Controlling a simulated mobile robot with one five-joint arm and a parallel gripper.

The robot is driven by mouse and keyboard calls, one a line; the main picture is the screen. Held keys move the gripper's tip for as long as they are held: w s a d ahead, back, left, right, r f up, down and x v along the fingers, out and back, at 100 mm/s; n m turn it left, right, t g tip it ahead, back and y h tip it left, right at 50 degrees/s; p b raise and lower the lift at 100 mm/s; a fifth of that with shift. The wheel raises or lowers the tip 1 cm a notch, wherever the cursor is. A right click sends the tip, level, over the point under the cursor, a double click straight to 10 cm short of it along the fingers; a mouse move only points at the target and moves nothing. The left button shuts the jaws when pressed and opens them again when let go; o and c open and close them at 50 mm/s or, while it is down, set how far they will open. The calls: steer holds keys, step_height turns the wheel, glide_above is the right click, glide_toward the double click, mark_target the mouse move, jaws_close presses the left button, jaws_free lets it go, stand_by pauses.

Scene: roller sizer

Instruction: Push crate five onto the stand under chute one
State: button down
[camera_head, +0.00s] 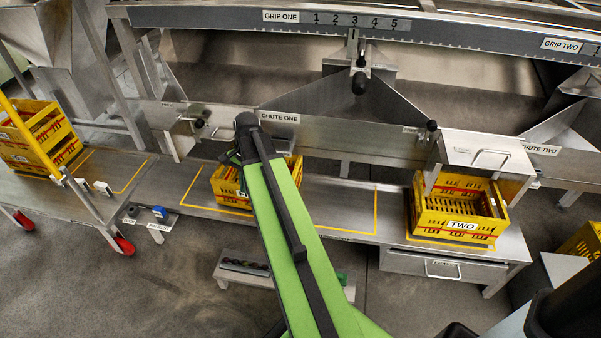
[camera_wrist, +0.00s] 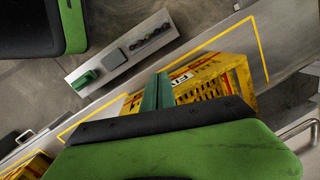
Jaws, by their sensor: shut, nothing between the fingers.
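Crate five (camera_wrist: 205,80) is a yellow crate with red bands; its label shows only partly in the wrist view. In the head view the crate (camera_head: 228,188) sits on the long metal bench, near the left end of a yellow outline, partly hidden behind my green arm. The bench stand (camera_head: 325,207) runs under chute one (camera_head: 330,135), whose label is left of the middle. My gripper (camera_wrist: 164,82) is shut and empty, with its green fingers over the crate's edge in the wrist view. In the head view my gripper (camera_head: 231,158) is at the crate's upper side. I cannot tell whether it touches.
Crate two (camera_head: 458,212) stands on the bench at the right, below a metal box. Stacked yellow crates (camera_head: 38,138) stand on a cart at the left. A low step (camera_head: 250,268) lies in front of the bench. Bench surface right of crate five is clear.

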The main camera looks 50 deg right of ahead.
steer(key=s+d+r+m+t, duration=0.1)
steer(key=s+d+m, duration=0.35)
steer(key=d, duration=0.45)
steer(key=s+d+m, duration=0.3)
steer(key=d+m, duration=0.2)
steer(key=d, duration=0.3)
steer(key=s+d+r+m+t, duration=0.1)
steer(key=s+d+m, duration=0.35)
steer(key=d, duration=0.45)
steer(key=w+a+f+b, duration=0.4)
steer(key=w+f+b, duration=0.2)
steer(key=f+b, duration=0.2)
steer(key=shift+b+x, duration=0.35)
steer(key=shift+x, duration=0.5)
steer(key=shift+w, duration=0.2)
